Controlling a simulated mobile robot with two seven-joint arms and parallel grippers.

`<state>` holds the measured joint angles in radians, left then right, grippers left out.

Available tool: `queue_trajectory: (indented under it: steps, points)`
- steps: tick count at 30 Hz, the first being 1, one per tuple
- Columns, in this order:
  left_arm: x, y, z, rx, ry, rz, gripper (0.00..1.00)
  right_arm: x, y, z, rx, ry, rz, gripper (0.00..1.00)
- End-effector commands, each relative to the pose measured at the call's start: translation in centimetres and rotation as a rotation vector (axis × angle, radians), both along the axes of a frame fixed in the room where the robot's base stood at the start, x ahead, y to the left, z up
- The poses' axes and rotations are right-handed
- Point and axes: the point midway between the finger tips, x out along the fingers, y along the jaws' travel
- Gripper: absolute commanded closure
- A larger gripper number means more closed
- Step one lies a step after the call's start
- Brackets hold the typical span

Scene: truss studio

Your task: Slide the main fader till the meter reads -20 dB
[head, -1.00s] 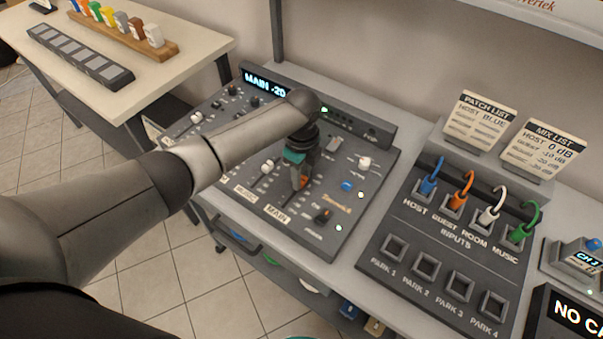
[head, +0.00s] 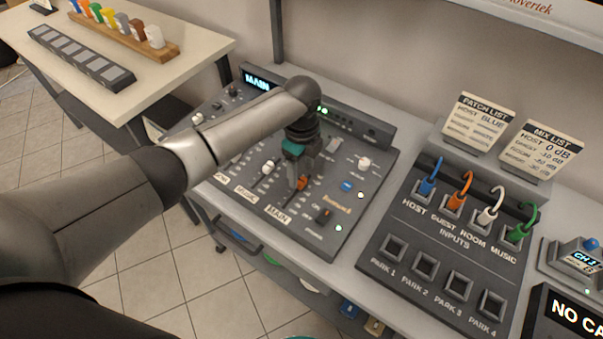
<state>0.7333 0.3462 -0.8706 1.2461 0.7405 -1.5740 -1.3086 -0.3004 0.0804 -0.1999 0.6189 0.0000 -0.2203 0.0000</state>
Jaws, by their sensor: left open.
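The mixer (head: 345,215) stands on the grey bench. Its orange main fader cap (head: 302,184) sits in the slot above the MAIN label (head: 277,215). My left gripper (head: 300,178) points down at the orange cap with its jaws open. One finger is on the cap's left side; I cannot tell whether it touches the cap. The meter display (head: 257,81) at the mixer's back left shows "MAIN"; my left arm hides the reading after it. My right gripper is not in view.
A white fader cap (head: 268,167) is left of the main one, near the MUSIC label. A patch panel (head: 440,245) with several coloured plugs stands to the right. Two cards (head: 478,124) (head: 539,148) stand behind it. A side table (head: 190,45) is at the left.

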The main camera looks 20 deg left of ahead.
Motion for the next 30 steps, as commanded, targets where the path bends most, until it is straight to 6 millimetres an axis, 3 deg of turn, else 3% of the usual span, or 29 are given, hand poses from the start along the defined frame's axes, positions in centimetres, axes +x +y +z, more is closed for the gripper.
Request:
queue_trajectory:
  steps: [6,15,30]
  points:
    - [0.1,0.0,5.8,-0.001,-0.006,-0.001,0.32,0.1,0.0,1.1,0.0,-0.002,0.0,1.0]
    - [0.1,0.0,11.0,-0.001,-0.004,0.0,0.32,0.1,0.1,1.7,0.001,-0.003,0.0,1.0]
    - [0.0,0.0,12.0,0.001,-0.001,0.001,0.32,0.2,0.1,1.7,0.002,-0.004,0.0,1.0]
